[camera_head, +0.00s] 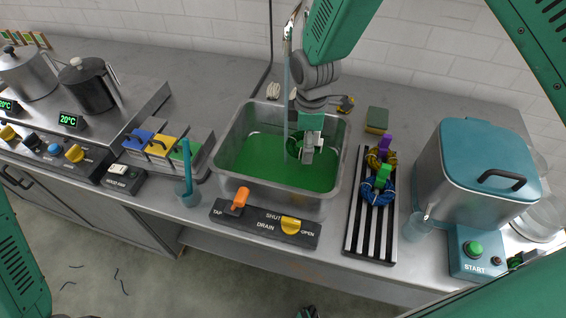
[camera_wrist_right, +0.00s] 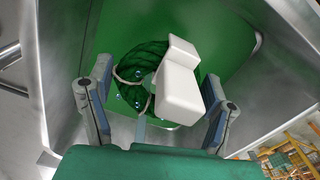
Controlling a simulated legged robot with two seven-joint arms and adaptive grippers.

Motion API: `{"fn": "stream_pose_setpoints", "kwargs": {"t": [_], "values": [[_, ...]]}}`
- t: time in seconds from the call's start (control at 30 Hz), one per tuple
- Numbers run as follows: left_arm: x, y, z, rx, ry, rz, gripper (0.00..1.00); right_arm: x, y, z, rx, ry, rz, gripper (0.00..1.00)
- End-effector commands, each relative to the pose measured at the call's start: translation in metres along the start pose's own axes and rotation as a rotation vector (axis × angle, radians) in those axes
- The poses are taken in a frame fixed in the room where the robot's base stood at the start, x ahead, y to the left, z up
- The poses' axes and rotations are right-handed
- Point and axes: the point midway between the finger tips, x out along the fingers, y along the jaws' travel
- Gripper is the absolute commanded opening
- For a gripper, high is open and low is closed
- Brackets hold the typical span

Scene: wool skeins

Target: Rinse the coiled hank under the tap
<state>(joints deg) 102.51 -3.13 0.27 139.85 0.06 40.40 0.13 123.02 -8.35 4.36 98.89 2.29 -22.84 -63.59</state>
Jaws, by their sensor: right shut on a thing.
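The coiled hank is dark green, with a pale tie around it and a white block (camera_wrist_right: 180,82) at its side. My left gripper is not in view.
An orange tap lever (camera_head: 240,198) and a yellow drain lever (camera_head: 291,225) sit on the front panel. Pots (camera_head: 88,88) and coloured packs (camera_head: 160,147) stand left.

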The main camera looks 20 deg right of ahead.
Motion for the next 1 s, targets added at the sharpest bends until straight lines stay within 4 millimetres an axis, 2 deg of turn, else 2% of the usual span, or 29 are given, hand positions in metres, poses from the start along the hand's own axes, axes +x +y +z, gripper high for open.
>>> {"fn": "stream_pose_setpoints", "kwargs": {"t": [1.0], "values": [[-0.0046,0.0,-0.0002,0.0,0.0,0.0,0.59,0.0038,-0.0002,0.0001,0.0,0.0,-0.001,0.52]]}}
